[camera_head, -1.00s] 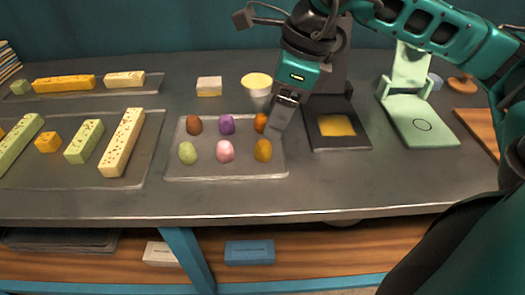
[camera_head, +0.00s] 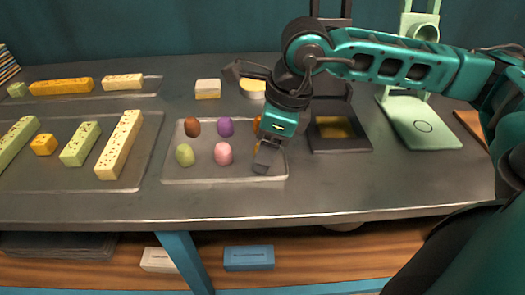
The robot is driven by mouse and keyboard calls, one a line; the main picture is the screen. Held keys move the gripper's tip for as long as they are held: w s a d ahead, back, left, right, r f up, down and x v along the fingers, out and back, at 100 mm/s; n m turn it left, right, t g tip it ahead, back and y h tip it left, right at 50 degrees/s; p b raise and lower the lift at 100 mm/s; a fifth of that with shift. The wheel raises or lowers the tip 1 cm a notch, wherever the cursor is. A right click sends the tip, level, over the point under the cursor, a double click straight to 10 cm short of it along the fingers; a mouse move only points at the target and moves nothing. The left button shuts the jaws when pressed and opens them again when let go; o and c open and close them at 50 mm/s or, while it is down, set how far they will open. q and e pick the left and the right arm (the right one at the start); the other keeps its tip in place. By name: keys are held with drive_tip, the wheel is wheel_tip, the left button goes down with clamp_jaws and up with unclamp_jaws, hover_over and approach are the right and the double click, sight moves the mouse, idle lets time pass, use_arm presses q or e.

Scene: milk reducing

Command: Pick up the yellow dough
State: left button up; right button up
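A shallow grey tray (camera_head: 210,172) holds small dough balls. A brown ball (camera_head: 192,127) and a purple ball (camera_head: 225,127) are in its back row, with an orange ball (camera_head: 257,124) partly hidden by my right gripper. A green ball (camera_head: 185,155) and a pink ball (camera_head: 223,153) are in the front row. My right gripper (camera_head: 265,160) points down at the tray's front right corner. It covers the spot of the yellow dough, which I cannot see. Whether its fingers are open or shut is unclear. My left gripper is not in view.
A tray with bars and blocks (camera_head: 130,180) lies to the left, another behind it. A black press (camera_head: 340,142) and a pale green press (camera_head: 415,120) stand to the right. The table's front strip is clear.

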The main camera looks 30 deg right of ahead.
drive_tip(key=c, duration=1)
drive_tip(key=shift+r, duration=0.1)
